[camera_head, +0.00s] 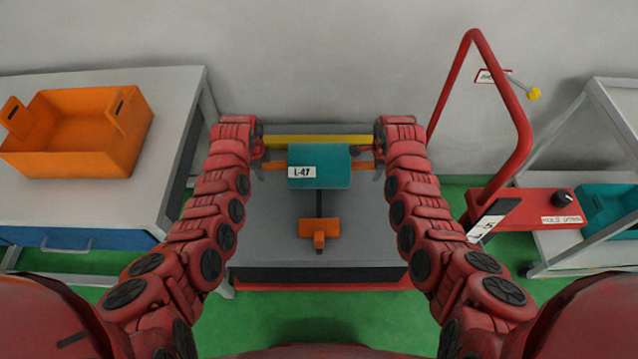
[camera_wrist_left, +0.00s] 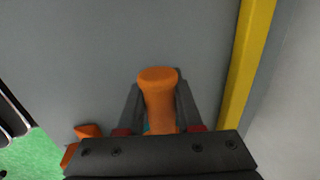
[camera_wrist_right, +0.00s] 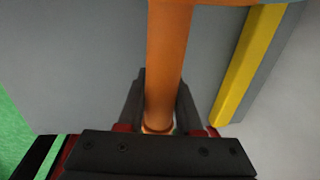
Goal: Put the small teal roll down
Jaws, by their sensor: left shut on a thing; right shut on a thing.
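The small teal roll (camera_head: 320,166), with a white label reading L-47, lies crosswise over the grey table. Orange core ends stick out on both sides. My left gripper (camera_head: 270,163) is shut on the left end, and the orange end (camera_wrist_left: 158,98) shows between its fingers in the left wrist view. My right gripper (camera_head: 368,163) is shut on the right end; in the right wrist view an orange bar (camera_wrist_right: 168,60) runs between its fingers. I cannot tell whether the roll touches the table.
The grey table (camera_head: 270,225) has a yellow strip (camera_head: 318,141) at its back and an orange block (camera_head: 319,230) on a dark bar in front of the roll. An orange crate (camera_head: 105,150) stands on the left bench. A red-framed machine (camera_head: 525,205) and teal bin (camera_head: 605,205) are at right.

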